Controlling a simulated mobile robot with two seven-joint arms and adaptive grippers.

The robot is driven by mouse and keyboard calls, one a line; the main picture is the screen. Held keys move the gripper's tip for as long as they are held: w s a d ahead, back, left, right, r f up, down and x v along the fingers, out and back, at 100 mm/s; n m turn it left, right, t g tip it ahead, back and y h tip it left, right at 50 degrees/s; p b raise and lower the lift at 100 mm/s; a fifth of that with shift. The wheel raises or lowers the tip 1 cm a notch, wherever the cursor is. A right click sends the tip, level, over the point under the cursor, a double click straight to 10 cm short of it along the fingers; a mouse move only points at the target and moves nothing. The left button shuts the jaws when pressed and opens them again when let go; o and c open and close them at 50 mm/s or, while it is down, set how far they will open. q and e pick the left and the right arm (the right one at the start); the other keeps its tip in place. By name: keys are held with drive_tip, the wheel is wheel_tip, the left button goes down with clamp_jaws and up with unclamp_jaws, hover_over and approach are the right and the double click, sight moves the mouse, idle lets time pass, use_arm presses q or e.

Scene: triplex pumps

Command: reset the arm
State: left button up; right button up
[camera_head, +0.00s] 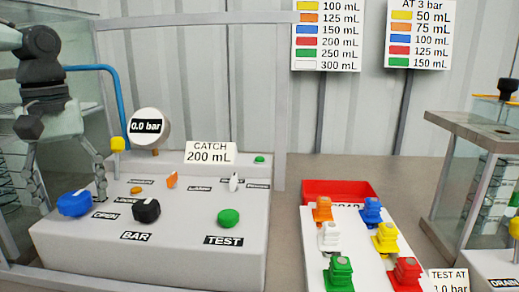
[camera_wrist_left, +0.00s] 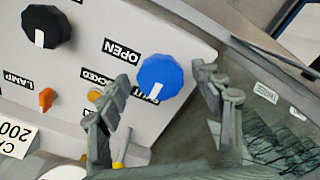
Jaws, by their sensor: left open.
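My left gripper (camera_head: 70,198) hangs at the left of the head view with its two fingers spread and nothing between them. The blue knob (camera_head: 74,204) on the grey control panel (camera_head: 150,260) shows between and just beyond the fingertips. In the left wrist view the open fingers of the left gripper (camera_wrist_left: 166,80) stand on either side of the blue knob (camera_wrist_left: 160,77), whose white mark points to SHUT. I cannot tell whether a finger touches the knob. My right gripper is not in view.
The panel also bears a black BAR knob (camera_head: 146,210), a green TEST button (camera_head: 228,218) and a gauge (camera_head: 149,128) reading 0.0 bar. A white board (camera_head: 355,270) with coloured pieces and a red tray (camera_head: 345,188) stand to the right. A glass-walled tank (camera_head: 480,190) stands far right.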

use_arm(q)
wheel_tip(320, 180, up, 12)
wheel_tip(320, 180, down, 12)
drive_tip(key=shift+f, duration=0.1)
drive_tip(key=m, duration=1.1)
drive_tip(key=shift+a, duration=0.1)
drive_tip(key=m, duration=0.7)
drive_tip(key=shift+a, duration=0.1)
drive_tip(key=shift+r, duration=0.8)
